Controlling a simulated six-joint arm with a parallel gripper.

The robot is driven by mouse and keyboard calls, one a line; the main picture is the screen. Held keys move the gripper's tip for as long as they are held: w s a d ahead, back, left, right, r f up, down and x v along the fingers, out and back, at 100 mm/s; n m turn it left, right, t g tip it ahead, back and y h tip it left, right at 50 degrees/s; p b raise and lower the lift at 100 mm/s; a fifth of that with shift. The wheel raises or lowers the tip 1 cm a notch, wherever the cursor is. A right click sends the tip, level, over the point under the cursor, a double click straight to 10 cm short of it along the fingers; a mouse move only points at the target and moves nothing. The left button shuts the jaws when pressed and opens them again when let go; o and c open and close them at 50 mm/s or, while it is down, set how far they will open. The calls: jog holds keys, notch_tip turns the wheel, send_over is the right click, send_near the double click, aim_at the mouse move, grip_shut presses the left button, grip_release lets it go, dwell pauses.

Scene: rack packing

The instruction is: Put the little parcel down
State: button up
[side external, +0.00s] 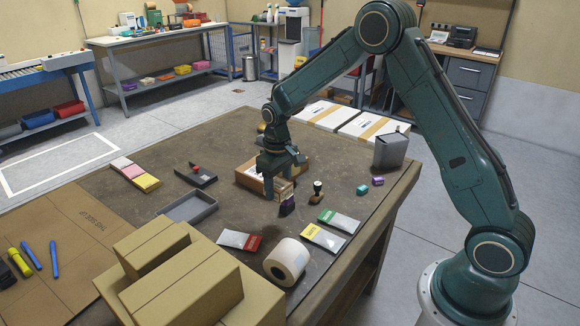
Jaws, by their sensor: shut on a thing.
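My gripper (281,178) points down over the middle of the brown table, at the front of a shallow cardboard box. It is shut on a small brown parcel (284,188), which shows between the fingers. The fingers hide part of it. A dark purple thing (287,208) shows just below the parcel; I cannot tell whether it touches it. I also cannot tell whether the parcel touches the table or the box behind it.
The shallow cardboard box (247,181) stands right behind my gripper. A stamp (317,192) is close on the right. A grey tray (188,208), stacked cartons (185,280) and a paper roll (287,262) are nearer the camera. A grey bin (390,152) stands at right.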

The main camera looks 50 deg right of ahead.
jog(key=w+a+r, duration=0.4)
jog(key=w+a, duration=0.1)
jog(key=w, duration=0.3)
notch_tip(320, 180, up, 5)
send_over(216, 227)
jog(key=shift+r, duration=0.2)
notch_tip(216, 227, down, 16)
jog(key=shift+r, duration=0.15)
dwell(0.3)
jog(key=shift+f, duration=2.15)
jog(key=shift+f, duration=0.1)
